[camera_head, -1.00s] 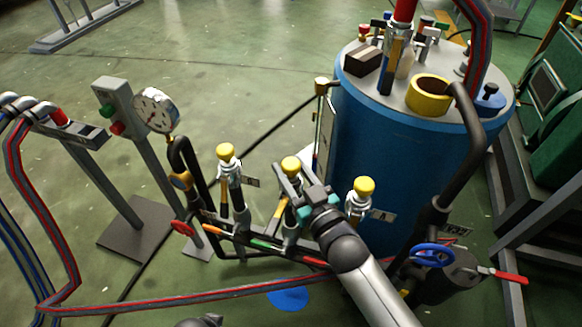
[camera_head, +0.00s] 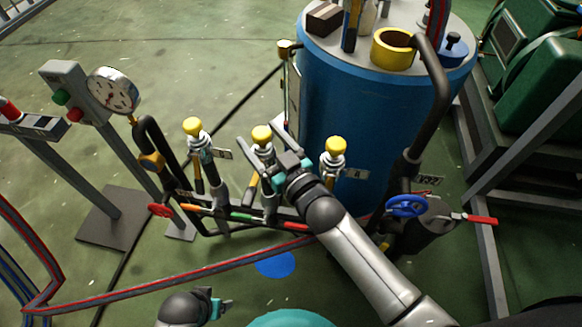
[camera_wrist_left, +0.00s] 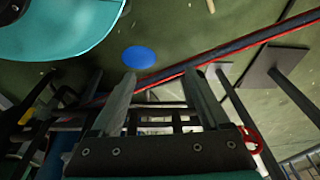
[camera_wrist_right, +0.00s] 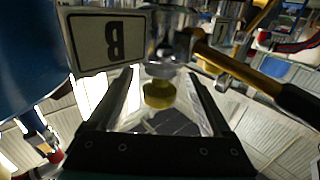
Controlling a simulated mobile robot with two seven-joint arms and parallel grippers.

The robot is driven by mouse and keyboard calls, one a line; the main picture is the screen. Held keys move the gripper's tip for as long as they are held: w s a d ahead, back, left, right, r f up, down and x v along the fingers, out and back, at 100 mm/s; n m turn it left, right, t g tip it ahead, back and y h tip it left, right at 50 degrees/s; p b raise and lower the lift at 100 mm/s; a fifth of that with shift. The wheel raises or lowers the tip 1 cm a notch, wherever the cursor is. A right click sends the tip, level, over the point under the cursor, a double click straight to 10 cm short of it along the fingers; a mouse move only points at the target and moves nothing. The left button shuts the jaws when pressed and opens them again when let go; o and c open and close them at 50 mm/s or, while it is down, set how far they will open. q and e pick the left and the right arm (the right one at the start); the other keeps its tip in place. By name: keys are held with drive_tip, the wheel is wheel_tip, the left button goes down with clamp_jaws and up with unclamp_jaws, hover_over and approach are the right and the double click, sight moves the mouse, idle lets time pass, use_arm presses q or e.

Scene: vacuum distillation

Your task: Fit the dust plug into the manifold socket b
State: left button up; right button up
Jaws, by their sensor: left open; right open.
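The manifold (camera_head: 235,214) has three upright metal sockets, each topped with a yellow knob. The yellow dust plug (camera_head: 262,133) on the middle one, socket b (camera_head: 267,155), looks upright on the fitting; how deep it sits cannot be told. In the right wrist view the plug (camera_wrist_right: 158,95) lies between my fingers, in line with the metal socket (camera_wrist_right: 172,45) beside the B label (camera_wrist_right: 107,38). My right gripper (camera_head: 264,140) is open around it, with gaps at both sides. My left gripper (camera_wrist_left: 160,80) is open and empty, low at the front.
Yellow-topped fittings stand left (camera_head: 193,126) and right (camera_head: 335,146) of socket b, close to my right gripper. A gauge (camera_head: 112,92) stands left, a blue drum (camera_head: 360,110) behind. A red-striped hose (camera_head: 190,285) crosses in front. A blue valve wheel (camera_head: 407,206) is at right.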

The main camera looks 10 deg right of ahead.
use_arm(q)
drive_tip(key=s+a+f+p, duration=0.3)
drive_tip(key=f+p, duration=0.1)
drive_tip(key=shift+s+f+p, duration=0.2)
drive_tip(key=shift+s+p, duration=0.1)
drive_tip(key=shift+s, duration=0.05)
use_arm(e)
drive_tip(key=v, duration=1.5)
drive_tip(key=shift+s, duration=0.1)
